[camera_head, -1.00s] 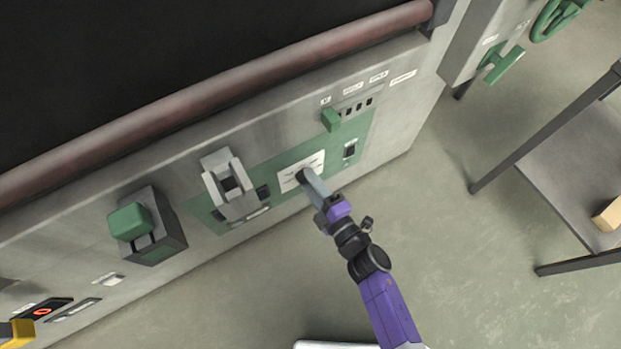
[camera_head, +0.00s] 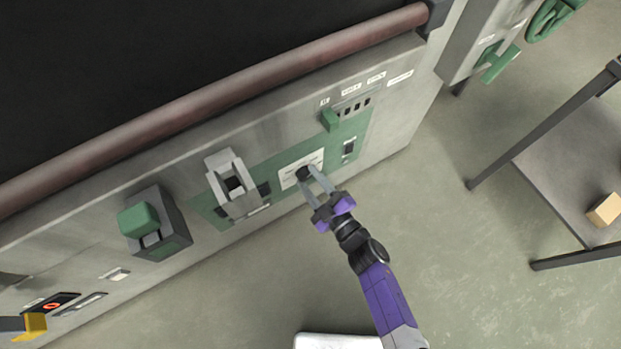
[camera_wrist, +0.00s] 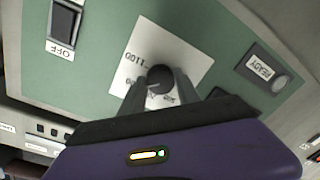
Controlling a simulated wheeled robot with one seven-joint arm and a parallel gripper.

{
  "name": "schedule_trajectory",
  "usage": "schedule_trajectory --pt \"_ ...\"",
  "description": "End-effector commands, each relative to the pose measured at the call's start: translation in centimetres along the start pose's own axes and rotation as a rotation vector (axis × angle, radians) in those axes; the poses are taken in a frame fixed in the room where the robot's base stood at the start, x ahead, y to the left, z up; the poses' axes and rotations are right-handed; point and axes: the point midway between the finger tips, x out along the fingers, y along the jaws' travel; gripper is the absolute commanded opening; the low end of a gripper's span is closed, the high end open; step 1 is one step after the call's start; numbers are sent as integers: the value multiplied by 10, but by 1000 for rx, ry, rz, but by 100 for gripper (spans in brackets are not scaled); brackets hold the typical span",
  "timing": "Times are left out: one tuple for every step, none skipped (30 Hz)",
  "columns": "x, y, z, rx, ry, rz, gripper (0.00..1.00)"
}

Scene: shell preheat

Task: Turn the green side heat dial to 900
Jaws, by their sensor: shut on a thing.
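The heat dial (camera_wrist: 160,78) is a dark round knob on a white printed plate (camera_wrist: 150,45), set in a green panel. In the wrist view part of its face shows between my fingers, and the plate reads "1100" at the left; the lower numbers are partly covered. In the head view the dial (camera_head: 303,173) sits on the white plate (camera_head: 290,180) on the front of the grey machine. My gripper (camera_head: 316,178) reaches it from the lower right, with its two fingers shut on the dial. The gripper also shows in the wrist view (camera_wrist: 160,90). I cannot read the dial's setting.
On the same panel are an OFF switch (camera_wrist: 64,22), a READY lamp (camera_wrist: 279,83) and a green slider (camera_head: 331,120). A grey bracket lever (camera_head: 232,185) and a green-handled box (camera_head: 160,230) stand out at the left. A table (camera_head: 570,165) stands at the right.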

Motion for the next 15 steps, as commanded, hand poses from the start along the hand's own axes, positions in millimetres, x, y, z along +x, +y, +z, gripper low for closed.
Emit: schedule_trajectory --pt "0 0 2 4 -4 0 0" --pt "0 0 2 6 -4 0 0" --pt "0 0 2 7 -4 0 0" --pt "0 0 2 8 -4 0 0" --pt "0 0 2 8 -4 0 0" --pt "0 0 2 8 -4 0 0" --pt "0 0 2 8 -4 0 0" --pt "0 0 2 8 -4 0 0" --pt "0 0 2 8 -4 0 0" --pt "0 0 2 7 -4 0 0" --pt "0 0 2 7 -4 0 0" --pt "0 0 2 7 -4 0 0" --pt "0 0 2 7 -4 0 40" --pt "0 0 2 7 -4 0 46" --pt "0 0 2 7 -3 0 54"
